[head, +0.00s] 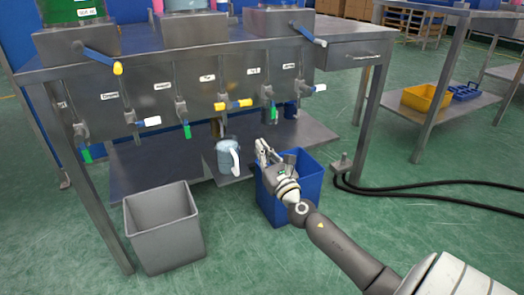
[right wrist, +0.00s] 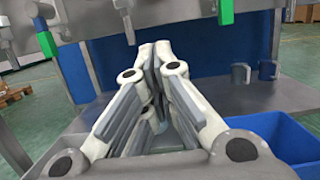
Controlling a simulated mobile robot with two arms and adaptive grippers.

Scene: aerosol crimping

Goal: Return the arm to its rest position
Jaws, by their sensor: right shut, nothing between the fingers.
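My right arm reaches in from the lower right of the head view. Its gripper (head: 262,147) is above the left side of a blue bin (head: 298,185), close to the right of a bluish jug with a white handle (head: 229,158). The gripper is shut and empty; its fingertips meet in the right wrist view (right wrist: 153,48). In that view the fingers largely hide the jug behind them. The jug stands under the valves, apart from the gripper in the head view. My left gripper is not in view.
A metal bench (head: 215,60) with several coloured-handle valves spans the back. A grey bin (head: 163,225) stands at front left. Black hoses (head: 430,198) lie on the floor at right. A side table (head: 455,105) holds a yellow bin (head: 425,98). Green floor is open at lower right.

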